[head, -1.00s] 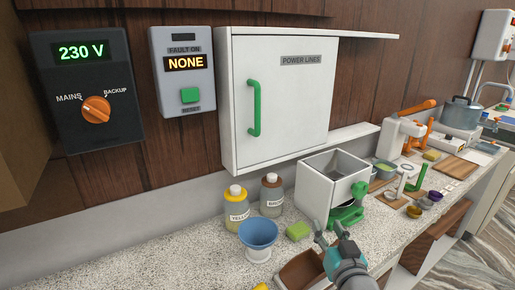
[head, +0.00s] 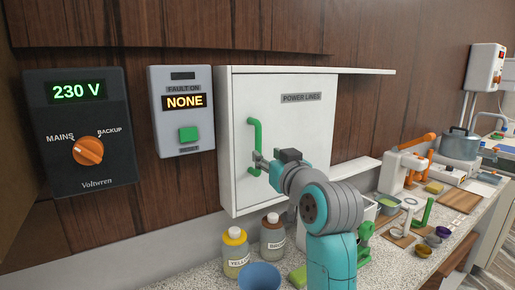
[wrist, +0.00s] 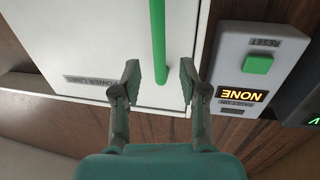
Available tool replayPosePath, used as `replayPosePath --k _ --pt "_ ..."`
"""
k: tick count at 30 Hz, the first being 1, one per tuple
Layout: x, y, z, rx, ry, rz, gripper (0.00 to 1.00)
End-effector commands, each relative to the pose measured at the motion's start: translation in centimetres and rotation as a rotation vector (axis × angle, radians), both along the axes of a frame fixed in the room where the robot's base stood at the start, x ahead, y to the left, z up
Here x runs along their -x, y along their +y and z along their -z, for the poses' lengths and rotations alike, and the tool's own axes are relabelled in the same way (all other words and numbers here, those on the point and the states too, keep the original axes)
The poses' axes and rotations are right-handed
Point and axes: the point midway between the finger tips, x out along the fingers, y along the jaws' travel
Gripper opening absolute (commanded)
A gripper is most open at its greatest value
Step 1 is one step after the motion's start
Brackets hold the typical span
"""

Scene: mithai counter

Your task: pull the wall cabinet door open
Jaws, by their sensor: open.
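The white wall cabinet (head: 225,140) hangs on the wood wall, its door (head: 300,125) labelled "POWER LINES" and looking closed. A green vertical bar handle (head: 254,135) sits near the door's left edge. My gripper (head: 260,164) is open at the handle's lower part, partly hidden by my arm. In the wrist view, my gripper's two fingers (wrist: 160,80) stand apart on either side of the green handle (wrist: 158,42). A gap shows between the handle and each finger. The picture there is turned upside down.
A fault panel (head: 184,110) with a green button is just left of the cabinet. A 230 V switch box (head: 80,130) is further left.

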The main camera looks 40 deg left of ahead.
Motion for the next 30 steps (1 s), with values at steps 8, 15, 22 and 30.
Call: replayPosePath --k 8,15,22,30 --pt "-2.7 4.1 0.0 0.001 0.001 0.0 0.43" --pt "-4.0 6.0 0.0 0.0 -0.001 0.001 0.43" --pt "-4.3 6.3 0.0 0.0 -0.001 0.001 0.43" --pt "-4.3 6.3 0.0 -0.001 -0.001 0.001 0.11"
